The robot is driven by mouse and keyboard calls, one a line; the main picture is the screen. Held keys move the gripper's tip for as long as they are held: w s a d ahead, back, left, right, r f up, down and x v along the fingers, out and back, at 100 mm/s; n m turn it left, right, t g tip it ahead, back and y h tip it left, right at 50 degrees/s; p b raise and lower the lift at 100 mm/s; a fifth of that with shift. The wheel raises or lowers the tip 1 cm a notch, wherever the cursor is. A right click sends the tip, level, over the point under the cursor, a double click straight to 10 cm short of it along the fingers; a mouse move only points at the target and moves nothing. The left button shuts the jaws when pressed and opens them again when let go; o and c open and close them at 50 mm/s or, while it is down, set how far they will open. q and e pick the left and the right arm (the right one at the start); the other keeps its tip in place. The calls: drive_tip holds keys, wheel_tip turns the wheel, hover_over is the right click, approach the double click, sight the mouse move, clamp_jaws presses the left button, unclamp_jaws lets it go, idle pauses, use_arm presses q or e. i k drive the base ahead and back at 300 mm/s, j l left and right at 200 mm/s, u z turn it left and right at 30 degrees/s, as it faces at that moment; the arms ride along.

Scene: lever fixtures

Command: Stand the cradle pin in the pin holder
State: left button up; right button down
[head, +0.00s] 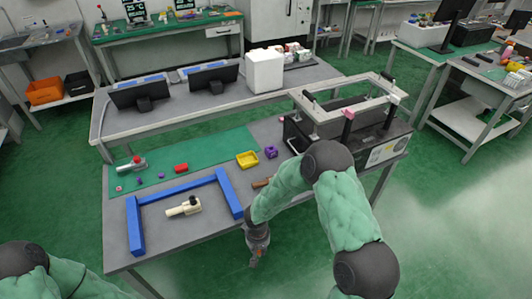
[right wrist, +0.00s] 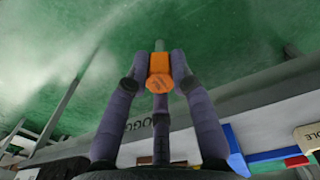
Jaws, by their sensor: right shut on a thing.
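My right gripper (head: 257,243) hangs just off the table's front edge, over the green floor. In the right wrist view its fingers (right wrist: 160,78) are shut on an orange, faceted piece with a grey-green end, which I take to be the cradle pin (right wrist: 160,70). In the head view the held piece is small and hard to make out. A small purple block (head: 270,152) on the table, behind my right arm, may be the pin holder; I cannot tell for sure. My left gripper is out of view; only the arm shows at the lower left.
A blue U-shaped frame (head: 180,187) surrounds a cream toggle fixture (head: 184,208) on the grey table. A yellow tray (head: 247,159), a red piece (head: 181,168) and a grey lever fixture (head: 132,165) stand farther back. A black case with a pale frame (head: 345,115) fills the right end.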

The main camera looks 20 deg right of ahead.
sight(271, 154)
drive_tip(key=l+u, duration=0.25)
drive_tip(key=u, duration=0.25)
drive_tip(key=l+u, duration=0.25)
drive_tip(key=u, duration=0.25)
drive_tip(key=k+l+u, duration=0.15)
drive_tip(key=l, duration=0.3)
drive_tip(key=k+l+u, duration=0.1)
drive_tip(key=l, duration=0.3)
drive_tip(key=k+l+u, duration=0.15)
drive_tip(key=l, duration=0.25)
drive_tip(key=k+l+u, duration=0.1)
drive_tip(key=k+l, duration=0.2)
drive_tip(key=k+l+u, duration=0.15)
drive_tip(key=l, duration=0.3)
drive_tip(key=k, duration=0.05)
